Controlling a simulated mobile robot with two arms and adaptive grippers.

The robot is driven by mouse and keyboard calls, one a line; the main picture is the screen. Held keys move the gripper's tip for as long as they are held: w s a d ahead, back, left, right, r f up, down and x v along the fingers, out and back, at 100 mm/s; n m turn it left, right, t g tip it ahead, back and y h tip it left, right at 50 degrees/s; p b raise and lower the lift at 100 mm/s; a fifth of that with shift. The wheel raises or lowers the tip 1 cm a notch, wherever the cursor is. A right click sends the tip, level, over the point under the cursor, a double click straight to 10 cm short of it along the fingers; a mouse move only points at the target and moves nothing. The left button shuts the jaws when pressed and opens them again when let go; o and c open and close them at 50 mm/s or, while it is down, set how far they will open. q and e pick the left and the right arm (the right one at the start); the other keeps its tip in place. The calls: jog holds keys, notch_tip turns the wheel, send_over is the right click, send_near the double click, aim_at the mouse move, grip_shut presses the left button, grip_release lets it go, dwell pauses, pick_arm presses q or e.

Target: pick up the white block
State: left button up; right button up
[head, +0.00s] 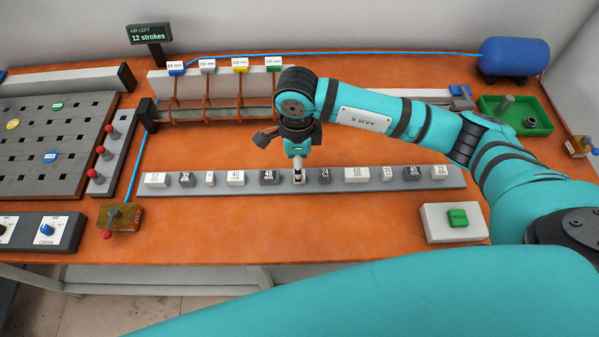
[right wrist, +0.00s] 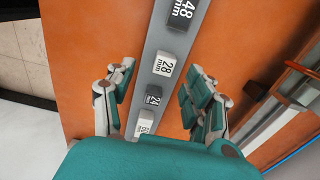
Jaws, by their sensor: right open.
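Several white blocks and several dark grey blocks stand in a row on a long grey rail (head: 455,180). A white 28 mm block (right wrist: 167,66) lies between the finger lines of my right gripper (right wrist: 157,98) in the right wrist view, next to a dark 24 mm block (right wrist: 153,97). My right gripper (head: 298,168) is open, pointing down over the row, and partly hides the white block under it in the head view. Other white blocks include the 40 mm block (head: 236,178) and the wide 60 mm block (head: 357,174). My left gripper is out of view.
A coil rack (head: 218,113) with coloured tags stands behind the row. A slotted dark board (head: 50,140) is at left. A green tray (head: 535,115) and a white box with a green button (head: 457,217) are at right.

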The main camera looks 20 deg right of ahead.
jog(key=shift+d+f+p, duration=0.1)
jog(key=shift+f+p, duration=0.25)
jog(key=shift+f, duration=0.2)
jog(key=f, duration=0.1)
jog(key=f+p, duration=0.1)
jog(key=f, duration=0.1)
jog(key=shift+w+d+f, duration=0.25)
jog(key=shift+f, duration=0.5)
jog(key=shift+c, duration=0.3)
grip_shut()
